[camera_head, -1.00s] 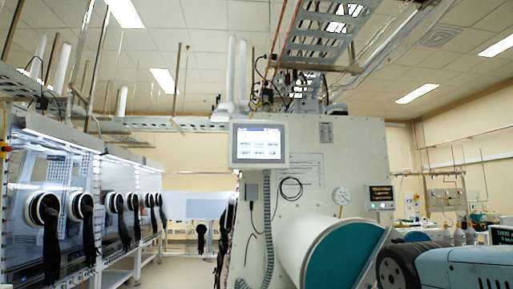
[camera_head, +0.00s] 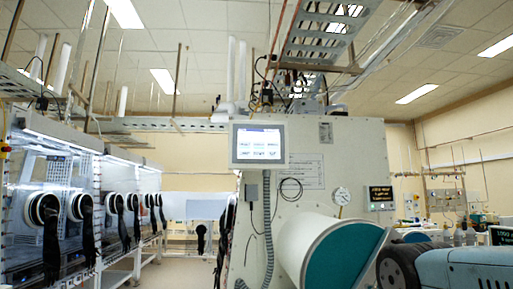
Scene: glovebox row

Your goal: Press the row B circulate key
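A touch panel (camera_head: 258,144) with a grey frame is mounted on the near end of the large pale cabinet, in the middle of the view. Its lit screen has a dark header bar and two rows of small keys (camera_head: 259,150). The key labels are too small to read, so I cannot tell which one is circulate or whether the panel belongs to row B. My gripper is not in view.
A large white cylinder with a teal door (camera_head: 341,256) juts from the cabinet below the panel. A round gauge (camera_head: 342,195) and a small dark display (camera_head: 381,193) sit above it. Gloveboxes with black gloves (camera_head: 51,245) line the left. An aisle floor (camera_head: 185,272) lies between.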

